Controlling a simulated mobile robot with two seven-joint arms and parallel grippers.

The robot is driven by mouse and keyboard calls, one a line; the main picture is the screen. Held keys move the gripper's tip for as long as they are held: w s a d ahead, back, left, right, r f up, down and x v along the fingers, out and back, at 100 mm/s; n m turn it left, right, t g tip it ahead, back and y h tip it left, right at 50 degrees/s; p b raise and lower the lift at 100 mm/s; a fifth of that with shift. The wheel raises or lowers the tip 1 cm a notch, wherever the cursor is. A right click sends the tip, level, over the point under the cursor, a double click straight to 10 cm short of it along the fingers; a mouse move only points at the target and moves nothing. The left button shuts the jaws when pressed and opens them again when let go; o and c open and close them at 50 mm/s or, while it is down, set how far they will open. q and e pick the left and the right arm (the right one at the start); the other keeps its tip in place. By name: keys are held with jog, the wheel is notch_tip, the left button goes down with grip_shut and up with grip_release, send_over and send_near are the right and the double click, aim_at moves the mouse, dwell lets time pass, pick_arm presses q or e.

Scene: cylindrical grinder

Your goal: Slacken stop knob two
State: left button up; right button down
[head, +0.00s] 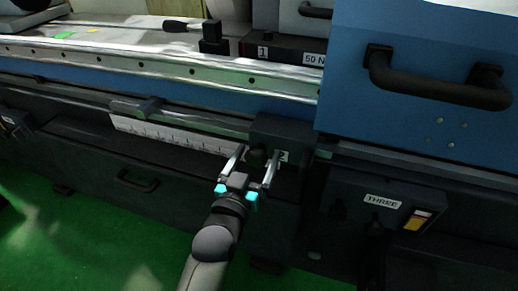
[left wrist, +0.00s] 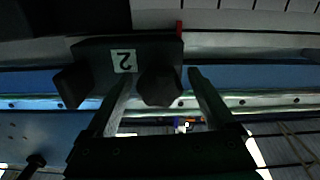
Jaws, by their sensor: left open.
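Stop knob two (head: 255,158) is a small dark knob on the front of a black stop block (head: 284,129) marked "2", on the front rail. My left gripper (head: 257,154) is open in front of it, its two fingers pointing at the block on either side of the knob. In the left wrist view the dark faceted knob (left wrist: 160,87) shows between the finger tips (left wrist: 158,78), nearer the right finger, with gaps visible. The "2" label (left wrist: 124,61) is upside down there. Contact cannot be judged. My right gripper is out of view.
A white scale (head: 170,134) runs left of the block. Another dark knob-like part (left wrist: 72,87) sticks out of the block. A blue housing with a black handle (head: 435,82) overhangs on the right. A box labelled "THREE" (head: 382,201) is below it.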

pick_arm(q)
jog(key=shift+w, duration=0.15)
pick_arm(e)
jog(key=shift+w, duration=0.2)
pick_arm(q)
jog(key=c, duration=1.3)
jog(key=shift+c, duration=0.4)
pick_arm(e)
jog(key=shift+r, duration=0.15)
pick_arm(q)
jog(key=shift+n+p, duration=0.7)
jog(key=shift+p, duration=0.15)
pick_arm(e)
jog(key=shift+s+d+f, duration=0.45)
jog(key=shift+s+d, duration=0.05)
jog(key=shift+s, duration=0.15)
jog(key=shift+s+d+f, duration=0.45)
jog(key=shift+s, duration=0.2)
pick_arm(q)
jog(key=o, duration=1.4)
